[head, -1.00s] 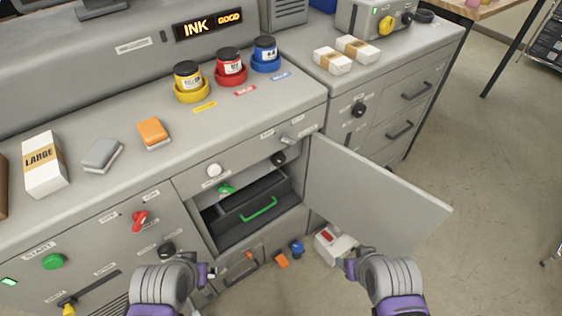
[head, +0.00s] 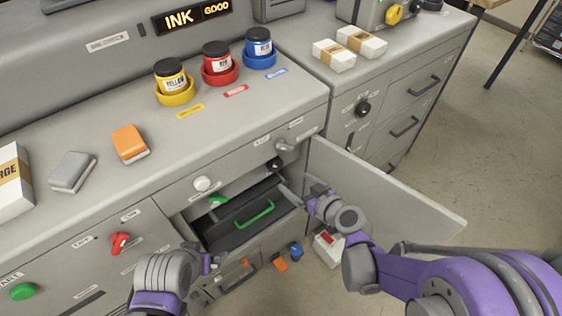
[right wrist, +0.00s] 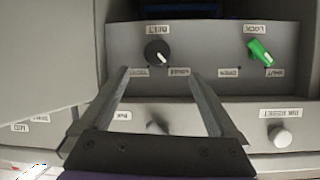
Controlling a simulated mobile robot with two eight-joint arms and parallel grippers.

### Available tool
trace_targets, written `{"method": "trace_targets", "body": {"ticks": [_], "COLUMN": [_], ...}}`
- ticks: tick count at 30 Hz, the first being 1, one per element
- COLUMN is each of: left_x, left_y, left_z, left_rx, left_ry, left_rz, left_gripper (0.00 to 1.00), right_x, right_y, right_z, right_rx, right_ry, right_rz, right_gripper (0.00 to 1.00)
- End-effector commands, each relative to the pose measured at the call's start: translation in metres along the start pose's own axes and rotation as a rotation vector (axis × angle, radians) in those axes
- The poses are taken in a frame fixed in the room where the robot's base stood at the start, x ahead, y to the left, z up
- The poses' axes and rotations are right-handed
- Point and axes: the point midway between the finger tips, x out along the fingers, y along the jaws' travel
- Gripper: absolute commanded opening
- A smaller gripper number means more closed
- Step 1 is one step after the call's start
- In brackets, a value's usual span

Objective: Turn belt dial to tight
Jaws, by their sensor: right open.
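The black belt dial (head: 275,163) sits inside the open bay of the grey machine, at its upper right. In the right wrist view the belt dial (right wrist: 157,53) lies between and beyond my finger tips, its white pointer slanting to the lower right. Its labels there are upside down and small. My right gripper (head: 312,192) is open and empty by the bay, apart from the dial; its spread fingers (right wrist: 160,75) show in the wrist view. My left gripper (head: 210,264) is low in front of the machine, its opening unclear.
An open door (head: 385,190) stands right of the bay, close to my right arm. A green lock lever (right wrist: 260,52) is beside the dial. A dark drawer with a green handle (head: 255,213) sits below. A white box (head: 328,250) and small parts lie on the floor.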

Motion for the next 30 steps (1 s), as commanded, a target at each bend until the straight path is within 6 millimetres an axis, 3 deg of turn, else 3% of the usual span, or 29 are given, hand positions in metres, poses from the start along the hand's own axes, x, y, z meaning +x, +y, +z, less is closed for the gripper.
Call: {"method": "trace_targets", "body": {"ticks": [8,21,30], "left_x": [0.002,0.002,0.001], "left_y": [0.0,0.0,0.0], "left_z": [0.001,0.002,0.001], "left_rx": [0.0,0.0,0.0], "left_ry": [-0.001,-0.001,-0.001], "left_rz": [0.0,0.0,0.0], "left_gripper": [1.0,1.0,1.0], "right_x": [0.022,0.099,0.116], "right_y": [0.003,0.002,0.003], "right_z": [0.001,-0.002,-0.002], "right_rx": [-0.013,-0.013,-0.012], "right_ry": [0.033,0.032,0.031], "right_rz": [0.001,0.001,0.003], "right_gripper": [0.96,0.96,0.96]}}
